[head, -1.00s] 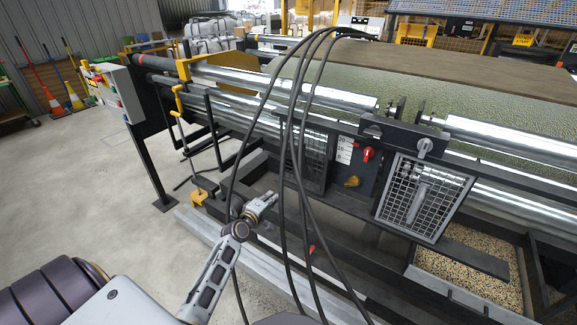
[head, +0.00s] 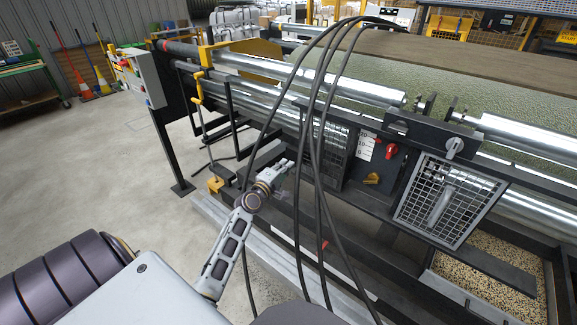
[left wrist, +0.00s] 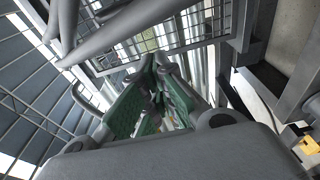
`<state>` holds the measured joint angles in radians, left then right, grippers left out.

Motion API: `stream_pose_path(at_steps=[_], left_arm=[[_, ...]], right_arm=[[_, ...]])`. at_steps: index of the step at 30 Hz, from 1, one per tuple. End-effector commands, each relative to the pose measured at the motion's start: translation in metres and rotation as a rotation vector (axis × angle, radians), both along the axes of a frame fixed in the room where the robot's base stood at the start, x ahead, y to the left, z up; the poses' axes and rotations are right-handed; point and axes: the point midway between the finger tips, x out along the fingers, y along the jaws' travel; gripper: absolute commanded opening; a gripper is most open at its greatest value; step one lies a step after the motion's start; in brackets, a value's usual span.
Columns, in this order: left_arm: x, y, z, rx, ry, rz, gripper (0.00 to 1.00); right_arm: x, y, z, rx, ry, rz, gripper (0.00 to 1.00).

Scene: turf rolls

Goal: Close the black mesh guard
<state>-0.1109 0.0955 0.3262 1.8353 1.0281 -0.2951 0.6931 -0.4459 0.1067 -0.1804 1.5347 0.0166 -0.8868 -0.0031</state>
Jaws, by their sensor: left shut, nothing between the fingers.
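The black mesh guard (head: 336,146) is on the front of the roller machine, left of the red knob, partly hidden behind hanging black cables. I cannot tell how far it stands open. My left gripper (head: 276,174) is shut and empty, left of and a little below the guard, apart from it in the picture. In the left wrist view my left gripper's green-padded fingers (left wrist: 152,100) are together, with a wire mesh panel (left wrist: 205,30) beyond them. I cannot tell for sure which guard that panel is. My right gripper is not in view.
A second, silver-framed mesh guard (head: 447,201) hangs to the right, above a bin of grain-like pieces (head: 480,270). Black cables (head: 318,190) hang between my left gripper and the guards. A yellow crank (head: 197,90) and control box (head: 139,78) are left.

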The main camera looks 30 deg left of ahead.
Motion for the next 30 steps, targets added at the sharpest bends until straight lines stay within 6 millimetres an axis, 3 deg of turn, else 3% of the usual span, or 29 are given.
stream_pose_path(at_steps=[30], left_arm=[[0.079, 0.005, 0.000, 0.000, 0.000, 0.000, 0.00]], right_arm=[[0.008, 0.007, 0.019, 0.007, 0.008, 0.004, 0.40]])
